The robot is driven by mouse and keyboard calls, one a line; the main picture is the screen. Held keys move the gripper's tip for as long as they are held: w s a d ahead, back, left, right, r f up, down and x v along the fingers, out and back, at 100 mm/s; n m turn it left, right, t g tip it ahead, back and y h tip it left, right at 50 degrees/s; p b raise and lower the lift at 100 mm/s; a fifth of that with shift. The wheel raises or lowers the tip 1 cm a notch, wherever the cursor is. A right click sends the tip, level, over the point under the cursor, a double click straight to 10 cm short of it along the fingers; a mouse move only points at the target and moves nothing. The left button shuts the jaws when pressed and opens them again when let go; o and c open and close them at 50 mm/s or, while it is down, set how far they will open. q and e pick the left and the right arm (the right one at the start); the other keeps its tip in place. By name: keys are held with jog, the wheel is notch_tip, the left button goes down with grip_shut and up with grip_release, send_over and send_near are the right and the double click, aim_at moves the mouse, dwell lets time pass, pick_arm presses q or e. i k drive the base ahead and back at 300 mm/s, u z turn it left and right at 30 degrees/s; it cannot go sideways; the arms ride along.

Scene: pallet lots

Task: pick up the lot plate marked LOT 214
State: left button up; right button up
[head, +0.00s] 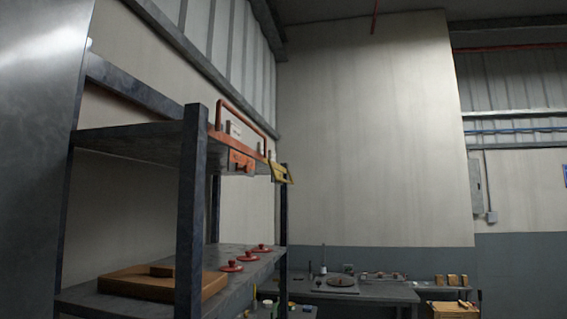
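No plate that I can read as LOT 214 is in view. A small yellow tag-like piece (281,173) hangs at the far end of the upper shelf. An orange piece (241,160) sits at that shelf's front edge, below an orange frame with a pale label (234,129). Any lettering on them is too small to read. Neither of my grippers is in the head view.
A dark metal rack stands close on the left, with a post (190,215) in front. Its lower shelf (205,262) holds a wooden board (160,285) and several red knobs (231,267). A workbench (375,292) with tools and a wooden box (452,309) stand farther back.

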aim_at(272, 155)
jog(key=z, duration=0.95)
jog(key=i, duration=5.9)
jog(key=u, duration=3.65)
